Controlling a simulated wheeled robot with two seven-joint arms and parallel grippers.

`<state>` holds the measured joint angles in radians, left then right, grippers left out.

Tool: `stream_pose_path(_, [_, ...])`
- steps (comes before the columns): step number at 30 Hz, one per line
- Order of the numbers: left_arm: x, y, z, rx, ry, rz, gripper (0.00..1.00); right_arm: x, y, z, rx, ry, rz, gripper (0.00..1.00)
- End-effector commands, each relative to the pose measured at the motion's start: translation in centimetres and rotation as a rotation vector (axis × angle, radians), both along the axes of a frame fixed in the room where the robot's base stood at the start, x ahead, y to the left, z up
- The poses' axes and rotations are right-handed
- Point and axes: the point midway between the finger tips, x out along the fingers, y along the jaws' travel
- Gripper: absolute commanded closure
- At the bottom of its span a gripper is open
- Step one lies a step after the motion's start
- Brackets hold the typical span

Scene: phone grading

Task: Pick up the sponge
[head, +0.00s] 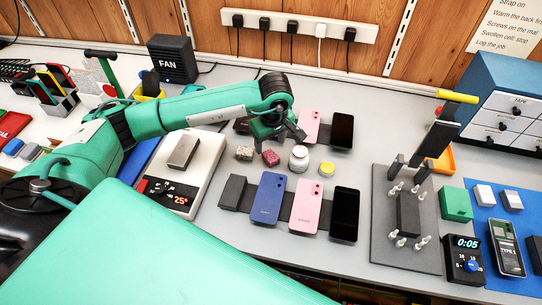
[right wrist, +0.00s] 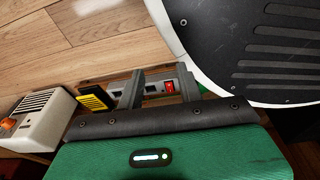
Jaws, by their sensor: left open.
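Two small speckled blocks lie on the grey table in the head view: a pale one (head: 244,153) and a dark red one (head: 270,158). Either could be the sponge; I cannot tell which from their look. My left gripper (head: 281,137) is open and empty, pointing down just behind the dark red block. Its arm comes in from the left, and part of a dark item behind it is hidden. My right gripper (right wrist: 159,84) shows only in the right wrist view, with its fingers apart and nothing between them, away from the blocks.
Phones, including a blue one (head: 268,198), lie in front and behind. A heated plate unit (head: 180,198) is at left, a pegged grey fixture (head: 383,250) at right.

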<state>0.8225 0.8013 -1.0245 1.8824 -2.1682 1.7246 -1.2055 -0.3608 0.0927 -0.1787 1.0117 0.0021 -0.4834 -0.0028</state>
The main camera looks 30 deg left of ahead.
Motion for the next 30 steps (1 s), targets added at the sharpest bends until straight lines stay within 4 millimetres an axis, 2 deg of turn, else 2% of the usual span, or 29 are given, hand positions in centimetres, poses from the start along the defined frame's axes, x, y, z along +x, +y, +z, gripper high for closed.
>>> stream_pose_path(5, [-0.2, -0.2, -1.5, 0.000, 0.004, 0.000, 0.42, -1.0, -0.3, -0.3, -0.002, 0.004, 0.002, 0.64])
stream_pose_path(12, [-0.2, -0.4, -4.8, 0.001, 0.003, 0.001, 0.42, -1.8, -0.4, -0.3, -0.003, 0.009, 0.003, 0.64])
stream_pose_path(21, [-0.1, -0.3, -5.5, 0.001, 0.001, 0.000, 0.42, -2.0, -0.5, -0.4, -0.003, 0.011, 0.004, 0.64])
stream_pose_path(23, [-0.1, -0.3, -5.4, 0.001, 0.001, 0.000, 0.52, -2.0, -0.5, -0.4, -0.004, 0.011, 0.004, 0.64])
stream_pose_path(28, [-0.1, -0.3, -5.4, 0.001, 0.001, 0.000, 0.85, -2.0, -0.5, -0.4, -0.004, 0.011, 0.004, 0.64])
stream_pose_path(29, [-0.1, -0.3, -5.4, 0.001, 0.001, 0.000, 0.89, -2.0, -0.5, -0.4, -0.004, 0.011, 0.004, 0.64])
stream_pose_path(30, [-0.1, -0.3, -5.4, 0.001, 0.001, 0.000, 0.89, -2.0, -0.5, -0.4, -0.004, 0.011, 0.004, 0.64])
